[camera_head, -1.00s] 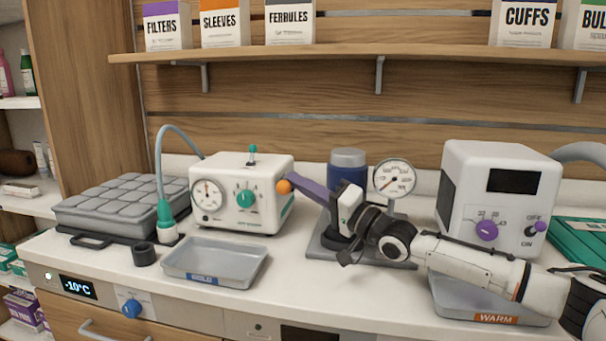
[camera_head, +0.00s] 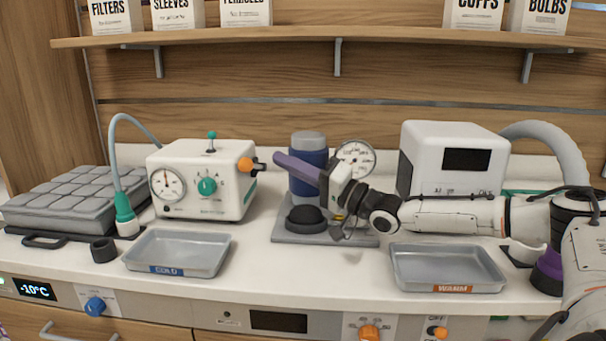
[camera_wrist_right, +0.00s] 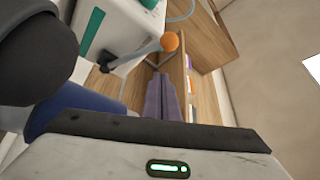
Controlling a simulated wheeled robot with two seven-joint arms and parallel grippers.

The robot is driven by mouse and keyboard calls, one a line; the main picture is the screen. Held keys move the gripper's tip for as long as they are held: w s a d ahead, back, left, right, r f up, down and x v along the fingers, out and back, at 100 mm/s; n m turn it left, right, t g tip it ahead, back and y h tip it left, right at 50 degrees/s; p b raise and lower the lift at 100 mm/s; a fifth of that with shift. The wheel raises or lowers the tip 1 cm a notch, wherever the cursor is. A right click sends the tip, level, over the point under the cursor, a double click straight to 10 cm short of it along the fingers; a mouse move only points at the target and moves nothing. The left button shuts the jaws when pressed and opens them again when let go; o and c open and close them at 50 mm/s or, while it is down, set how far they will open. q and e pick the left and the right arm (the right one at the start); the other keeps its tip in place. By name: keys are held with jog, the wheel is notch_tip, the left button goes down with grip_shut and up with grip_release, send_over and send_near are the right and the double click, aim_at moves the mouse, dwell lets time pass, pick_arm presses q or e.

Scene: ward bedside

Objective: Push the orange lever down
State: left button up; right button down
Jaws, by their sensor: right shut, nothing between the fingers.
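The orange lever's ball (camera_head: 245,164) sits at the upper right side of the white box (camera_head: 200,182) with a gauge and a green knob. A short dark stem shows beside the ball. My right gripper (camera_head: 277,158) has purple fingers, shut and empty. Their tips are just right of and slightly above the ball in the head view, apart from it in the picture. In the right wrist view the shut fingers (camera_wrist_right: 160,82) point towards the orange ball (camera_wrist_right: 169,42) on its grey arm, with a visible gap. My left gripper is not in view.
A blue canister (camera_head: 308,160) and a round gauge (camera_head: 355,158) stand behind my right gripper. A COLD tray (camera_head: 180,268) and a WARM tray (camera_head: 445,290) lie at the front. A white machine (camera_head: 420,150) stands behind my right arm. A shelf (camera_head: 340,42) runs above.

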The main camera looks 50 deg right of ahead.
jog(key=v, duration=0.3)
jog(key=shift+s+f, duration=0.1)
jog(key=shift+s, duration=0.1)
jog(key=shift+s+d+f, duration=0.2)
jog(key=shift+s+d, duration=0.05)
jog(key=shift+s, duration=0.3)
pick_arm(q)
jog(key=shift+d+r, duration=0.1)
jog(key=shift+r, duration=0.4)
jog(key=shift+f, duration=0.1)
